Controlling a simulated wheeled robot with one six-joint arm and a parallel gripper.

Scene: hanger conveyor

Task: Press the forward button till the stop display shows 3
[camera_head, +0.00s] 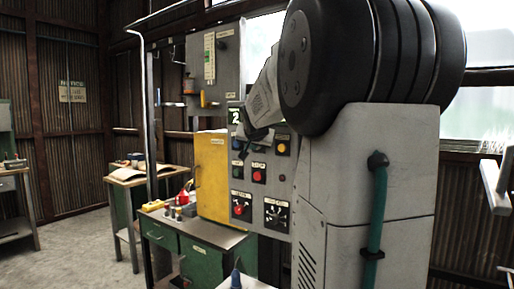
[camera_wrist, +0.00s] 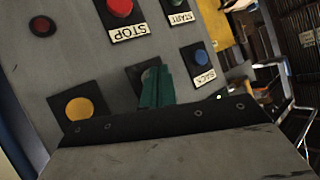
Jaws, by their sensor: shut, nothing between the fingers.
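The stop display (camera_head: 235,116) at the top of the grey control panel (camera_head: 270,190) reads 2 in the head view. My gripper (camera_wrist: 157,88) is shut and empty, its green fingertips in front of a grey button (camera_wrist: 149,74) in the middle of the panel's upper row. The fingers hide much of that button and its label, so I cannot read whether it is the forward button or tell if they touch it. The blue BACK button (camera_wrist: 200,55) is on one side and a yellow button (camera_wrist: 78,107) on the other.
The red STOP button (camera_wrist: 120,7), green START button (camera_wrist: 178,4) and a small red lamp (camera_wrist: 42,24) are close by. A yellow box (camera_head: 212,175) stands left of the panel. A green workbench (camera_head: 195,245) is below it.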

